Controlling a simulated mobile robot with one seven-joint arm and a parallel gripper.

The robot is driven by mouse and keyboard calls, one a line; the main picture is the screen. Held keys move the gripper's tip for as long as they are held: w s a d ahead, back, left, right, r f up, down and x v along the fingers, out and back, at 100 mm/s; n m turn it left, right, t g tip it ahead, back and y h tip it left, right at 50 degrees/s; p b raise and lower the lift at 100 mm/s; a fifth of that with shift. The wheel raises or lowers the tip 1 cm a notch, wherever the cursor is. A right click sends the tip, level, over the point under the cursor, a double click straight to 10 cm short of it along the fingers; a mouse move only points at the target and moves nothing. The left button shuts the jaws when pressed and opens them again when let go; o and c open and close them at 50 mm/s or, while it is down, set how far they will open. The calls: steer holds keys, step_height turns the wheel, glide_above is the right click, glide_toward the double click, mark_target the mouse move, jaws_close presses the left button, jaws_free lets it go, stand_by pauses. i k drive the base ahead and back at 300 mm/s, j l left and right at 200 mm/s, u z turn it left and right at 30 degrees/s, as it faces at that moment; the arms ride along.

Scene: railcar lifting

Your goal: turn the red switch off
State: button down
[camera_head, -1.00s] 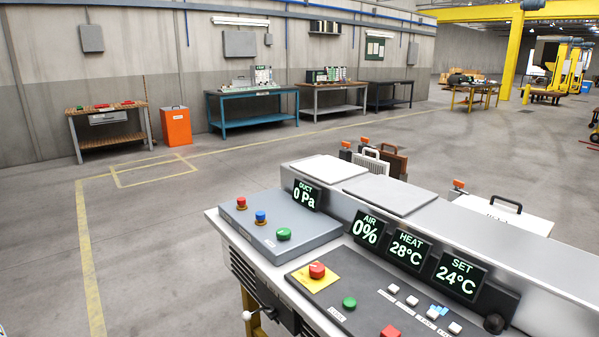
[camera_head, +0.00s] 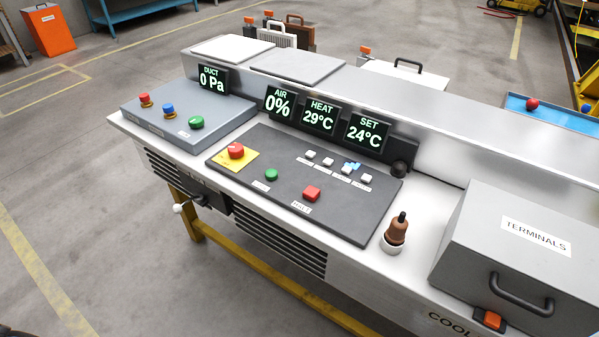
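Several red controls show on the console, and I cannot tell for certain which one is the red switch. An orange-red rocker switch (camera_head: 491,319) sits on the front right edge, near lettering that starts "COOL". A red square button (camera_head: 311,194) is on the dark control panel (camera_head: 240,182). A red round knob (camera_head: 236,151) stands on a yellow plate on the same panel. A small red button (camera_head: 145,99) is on the grey box at the left. The on or off position of the rocker cannot be made out. My gripper is not in view.
A grey box marked TERMINALS (camera_head: 515,250) with a handle stands beside the rocker. A brown-handled knob (camera_head: 396,232) rises left of it. Green displays (camera_head: 320,117) line the panel's back. An orange bin (camera_head: 48,30) stands far left. The floor in front is clear.

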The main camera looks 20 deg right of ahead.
mark_target(235, 150)
steer(key=i+j+u, duration=0.5)
steer(key=i, duration=0.3)
steer(key=k+j, duration=0.05)
